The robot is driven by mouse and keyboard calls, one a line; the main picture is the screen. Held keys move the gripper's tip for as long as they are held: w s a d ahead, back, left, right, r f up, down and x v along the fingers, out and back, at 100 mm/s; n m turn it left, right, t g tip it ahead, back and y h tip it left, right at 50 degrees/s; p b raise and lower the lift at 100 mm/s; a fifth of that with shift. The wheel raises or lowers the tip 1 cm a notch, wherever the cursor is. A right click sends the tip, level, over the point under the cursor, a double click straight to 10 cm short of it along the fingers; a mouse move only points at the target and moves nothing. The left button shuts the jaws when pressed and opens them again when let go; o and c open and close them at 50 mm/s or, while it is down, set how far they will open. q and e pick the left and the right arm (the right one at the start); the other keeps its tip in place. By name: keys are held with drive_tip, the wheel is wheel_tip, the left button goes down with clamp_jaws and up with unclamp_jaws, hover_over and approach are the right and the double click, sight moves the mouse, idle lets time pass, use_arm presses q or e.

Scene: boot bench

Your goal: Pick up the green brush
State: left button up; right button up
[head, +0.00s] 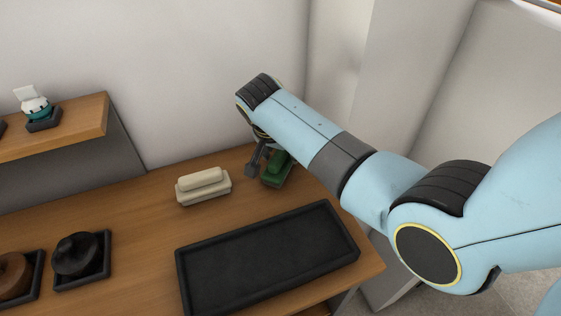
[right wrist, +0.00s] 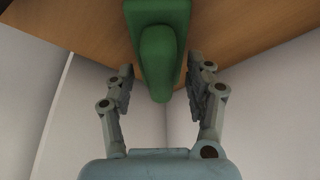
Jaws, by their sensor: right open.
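The green brush (head: 276,170) lies on the wooden bench near its back edge, partly hidden by my right gripper in the head view. In the right wrist view the green brush (right wrist: 158,55) reaches down from the top, its narrow end between the two fingers. My right gripper (head: 262,168) is at the brush. In the right wrist view my right gripper (right wrist: 160,88) is open, one finger on each side of the brush, with visible gaps. My left gripper is not in view.
A cream brush (head: 203,186) lies left of the green one. An empty black tray (head: 183,285) sits in front of them. Black and brown round items in small trays (head: 107,262) stand at the left. A raised shelf (head: 92,118) holds a white and teal item (head: 36,106). The wall is close behind.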

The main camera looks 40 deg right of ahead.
drive_tip(key=shift+f, duration=0.1)
idle(0.3)
drive_tip(key=c, duration=1)
wheel_tip(320, 180, up, 10)
drive_tip(key=shift+r+b, duration=0.25)
drive_tip(key=shift+b, duration=0.15)
clamp_jaws()
drive_tip(key=o, duration=0.6)
unclamp_jaws()
drive_tip(key=c, duration=0.5)
